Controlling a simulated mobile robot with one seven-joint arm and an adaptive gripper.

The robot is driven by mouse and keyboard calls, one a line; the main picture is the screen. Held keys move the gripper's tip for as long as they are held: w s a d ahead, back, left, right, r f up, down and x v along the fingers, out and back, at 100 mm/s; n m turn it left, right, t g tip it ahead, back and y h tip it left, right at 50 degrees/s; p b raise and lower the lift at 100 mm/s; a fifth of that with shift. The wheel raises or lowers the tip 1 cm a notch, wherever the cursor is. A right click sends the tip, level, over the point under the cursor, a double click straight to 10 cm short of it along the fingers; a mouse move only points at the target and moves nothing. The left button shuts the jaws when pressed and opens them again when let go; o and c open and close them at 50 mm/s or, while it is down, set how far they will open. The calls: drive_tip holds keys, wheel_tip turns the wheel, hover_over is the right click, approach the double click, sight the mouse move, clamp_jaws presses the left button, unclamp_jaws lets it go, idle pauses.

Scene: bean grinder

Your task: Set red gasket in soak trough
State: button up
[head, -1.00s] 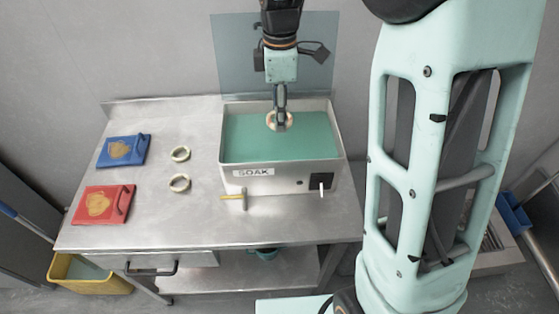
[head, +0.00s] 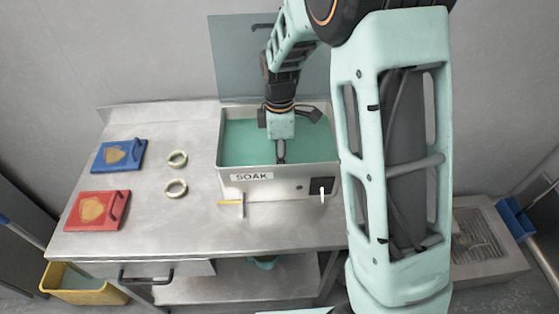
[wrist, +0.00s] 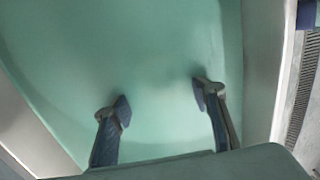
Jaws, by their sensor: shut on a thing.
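The soak trough (head: 285,186) is a pale open box with a SOAK label on its front wall, filled with green liquid (head: 235,140). My gripper (head: 281,158) points down into it, near the inner side of the front wall. In the wrist view, my gripper's fingers (wrist: 161,97) stand apart over the green liquid, which also shows there (wrist: 150,45). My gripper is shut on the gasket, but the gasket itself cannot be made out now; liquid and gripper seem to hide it.
Two pale rings, one behind (head: 177,159) and one in front (head: 175,188), lie on the steel table (head: 190,225) left of the trough. A blue board (head: 136,149) and a red board (head: 118,213) lie farther left. A yellow-headed tool (head: 231,203) is by the trough's front.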

drive_tip(key=shift+f, duration=0.95)
drive_tip(key=o, duration=1)
wheel_tip(320, 180, up, 12)
drive_tip(key=shift+r, duration=0.15)
